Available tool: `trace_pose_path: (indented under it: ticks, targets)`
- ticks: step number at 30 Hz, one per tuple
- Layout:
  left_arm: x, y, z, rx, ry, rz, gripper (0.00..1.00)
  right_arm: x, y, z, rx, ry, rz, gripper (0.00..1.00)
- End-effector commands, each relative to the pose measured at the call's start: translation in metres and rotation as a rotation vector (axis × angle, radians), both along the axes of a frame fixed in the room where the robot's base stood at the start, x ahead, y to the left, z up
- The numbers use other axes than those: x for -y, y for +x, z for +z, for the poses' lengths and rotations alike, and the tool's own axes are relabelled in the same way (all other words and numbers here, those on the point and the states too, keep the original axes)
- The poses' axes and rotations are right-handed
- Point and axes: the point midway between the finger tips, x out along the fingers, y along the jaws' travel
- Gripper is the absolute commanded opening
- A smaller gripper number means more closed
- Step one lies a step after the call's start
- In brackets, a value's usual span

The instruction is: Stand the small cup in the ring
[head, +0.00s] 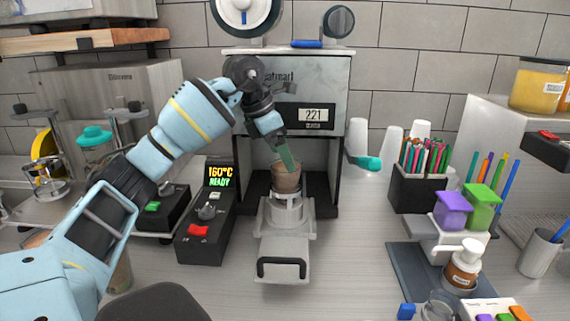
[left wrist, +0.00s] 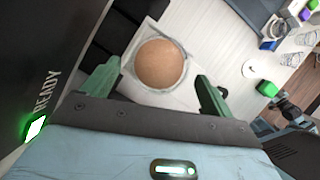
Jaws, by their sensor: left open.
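The small cup (head: 286,180), filled with something brown, stands upright at the ring (head: 290,215) on the pale sliding carriage of the sealing machine. Its lower part appears to sit inside the ring, though the exact seating is hard to tell. In the left wrist view the round brown top of the cup (left wrist: 160,63) shows just beyond the fingertips. My left gripper (head: 287,157) is over the cup's rim; in the wrist view its green fingers (left wrist: 155,85) are spread apart on either side, with no visible contact. My right gripper is not in view.
The sealing machine (head: 315,75) surrounds the cup at the back and sides, with a teal-ended lever (head: 367,162) at right. A black control box (head: 205,230) reading 160°C READY stands to the left. White cups, a pen holder (head: 418,192) and bottles stand at right.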

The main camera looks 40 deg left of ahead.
Motion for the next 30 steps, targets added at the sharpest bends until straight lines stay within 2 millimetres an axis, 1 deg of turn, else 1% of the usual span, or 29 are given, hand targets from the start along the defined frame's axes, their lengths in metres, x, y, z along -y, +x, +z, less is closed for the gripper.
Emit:
trace_pose_path:
  ticks: [1, 6, 9, 12, 18, 30]
  targets:
    - [-0.002, -0.004, 0.013, 0.006, -0.001, 0.001, 0.87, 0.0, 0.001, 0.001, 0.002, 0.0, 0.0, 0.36]
    - [-0.007, -0.015, 0.043, 0.004, -0.001, -0.001, 0.87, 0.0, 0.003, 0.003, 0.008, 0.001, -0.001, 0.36]
    - [-0.01, -0.02, 0.056, 0.003, -0.001, 0.0, 0.87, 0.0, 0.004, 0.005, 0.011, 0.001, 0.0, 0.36]
    - [-0.012, -0.024, 0.066, 0.003, -0.001, 0.0, 0.87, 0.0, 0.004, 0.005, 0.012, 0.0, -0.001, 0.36]
    - [-0.013, -0.026, 0.072, 0.001, -0.001, -0.001, 0.87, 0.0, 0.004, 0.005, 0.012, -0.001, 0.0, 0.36]
    - [-0.013, -0.026, 0.072, 0.0, 0.0, -0.001, 0.87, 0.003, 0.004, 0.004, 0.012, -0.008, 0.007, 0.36]
